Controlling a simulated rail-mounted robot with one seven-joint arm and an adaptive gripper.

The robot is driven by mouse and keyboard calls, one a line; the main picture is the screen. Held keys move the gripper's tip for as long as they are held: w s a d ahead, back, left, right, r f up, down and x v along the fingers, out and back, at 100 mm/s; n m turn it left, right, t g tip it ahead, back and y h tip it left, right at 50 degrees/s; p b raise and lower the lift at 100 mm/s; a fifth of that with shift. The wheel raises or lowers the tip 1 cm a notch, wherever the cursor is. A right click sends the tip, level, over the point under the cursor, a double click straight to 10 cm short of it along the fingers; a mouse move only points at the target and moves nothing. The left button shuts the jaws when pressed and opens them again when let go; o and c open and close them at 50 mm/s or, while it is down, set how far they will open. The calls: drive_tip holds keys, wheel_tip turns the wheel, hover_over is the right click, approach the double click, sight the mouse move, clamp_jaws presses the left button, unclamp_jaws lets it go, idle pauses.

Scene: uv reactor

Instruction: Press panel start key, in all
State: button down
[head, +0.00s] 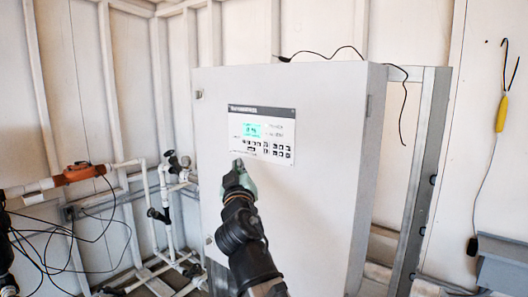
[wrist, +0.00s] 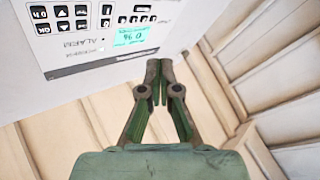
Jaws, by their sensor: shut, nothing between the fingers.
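The control panel (head: 284,113) is a light plate with a dark title strip, set on the front of a white cabinet. It has a lit cyan display (head: 253,130) and rows of small black keys (head: 278,150). I cannot tell which key is the start key. My gripper (head: 238,164) is shut and empty, its tips by the panel's lower left corner in the head view. In the wrist view the panel (wrist: 85,62) appears upside down and partly cut off. The shut fingertips (wrist: 158,65) show beside the display (wrist: 132,36); contact cannot be told.
The white cabinet (head: 300,210) fills the middle, with a metal frame (head: 420,180) at its right. Pipes and valves (head: 165,200) stand at the left. Black cables (head: 60,240) hang there. A yellow-handled tool (head: 501,113) hangs on the right wall.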

sight(266, 151)
drive_tip(key=shift+s+a+r, duration=0.15)
drive_tip(key=shift+s+r, duration=0.15)
drive_tip(key=shift+r, duration=0.45)
drive_tip(key=shift+w+d+p, duration=0.6)
drive_tip(key=shift+w+d, duration=0.3)
drive_tip(key=shift+w, duration=0.25)
drive_tip(key=shift+w+d+p, duration=0.55)
drive_tip(key=shift+w+d, duration=0.35)
drive_tip(key=shift+w, duration=0.3)
drive_tip(key=shift+w+d+p, duration=0.6)
drive_tip(key=shift+w+d, duration=0.3)
drive_tip(key=shift+w, duration=0.25)
drive_tip(key=shift+w, duration=0.15)
drive_tip(key=shift+w+d, duration=0.2)
drive_tip(key=shift+d, duration=0.05)
